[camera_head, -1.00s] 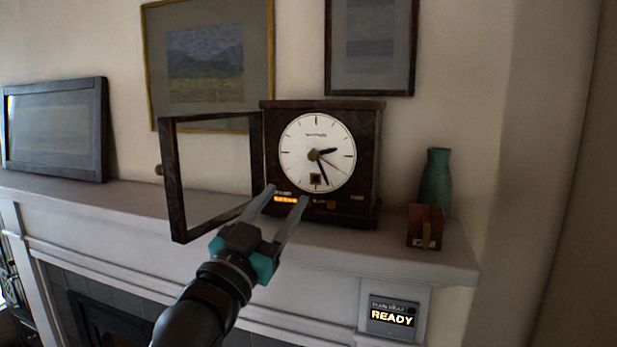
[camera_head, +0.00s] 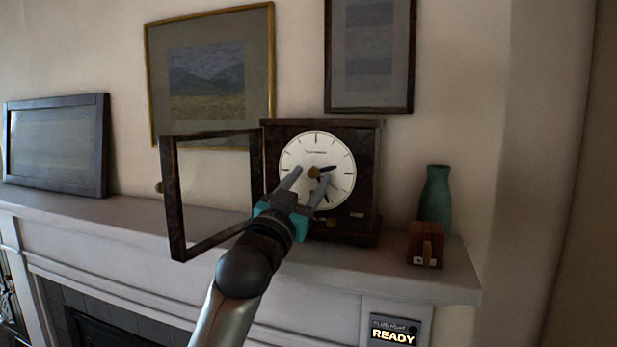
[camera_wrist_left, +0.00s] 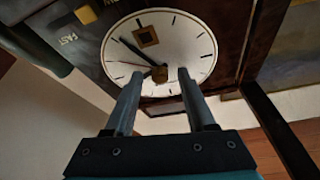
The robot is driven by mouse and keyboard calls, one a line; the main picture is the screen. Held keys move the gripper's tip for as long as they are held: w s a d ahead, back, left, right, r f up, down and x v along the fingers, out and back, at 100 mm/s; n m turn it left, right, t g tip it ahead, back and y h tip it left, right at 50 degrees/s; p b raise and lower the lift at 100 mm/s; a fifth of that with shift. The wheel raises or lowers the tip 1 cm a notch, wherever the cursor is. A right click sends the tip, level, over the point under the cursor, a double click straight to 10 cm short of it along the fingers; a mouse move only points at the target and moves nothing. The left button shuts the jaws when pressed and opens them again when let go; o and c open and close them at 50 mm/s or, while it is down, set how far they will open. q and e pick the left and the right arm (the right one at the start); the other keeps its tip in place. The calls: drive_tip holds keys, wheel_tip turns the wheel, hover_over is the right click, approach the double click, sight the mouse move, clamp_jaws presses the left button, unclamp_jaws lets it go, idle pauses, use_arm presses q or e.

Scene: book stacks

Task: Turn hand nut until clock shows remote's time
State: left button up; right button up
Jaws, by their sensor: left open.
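The dark wooden clock (camera_head: 367,165) stands on the mantel, its white dial facing me. Its short hand points right and slightly up; its long hand points down, partly hidden by my gripper. The brass hand nut (camera_head: 313,172) sits at the dial's centre. My left gripper (camera_head: 309,177) is open in front of the dial. In the left wrist view the fingertips (camera_wrist_left: 160,74) lie on either side of the hand nut (camera_wrist_left: 158,75), with visible gaps; contact depth is unclear. No remote showing a time can be made out. My right gripper is out of view.
The clock's framed door (camera_head: 172,205) stands open to the left, near my left arm. A small wooden box (camera_head: 422,241) and a green vase (camera_head: 436,195) stand right of the clock. A panel (camera_head: 393,331) below the mantel reads "READY".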

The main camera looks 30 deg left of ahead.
use_arm(q)
drive_tip(key=shift+w, duration=0.1)
drive_tip(key=shift+c, duration=0.2)
clamp_jaws()
idle(0.5)
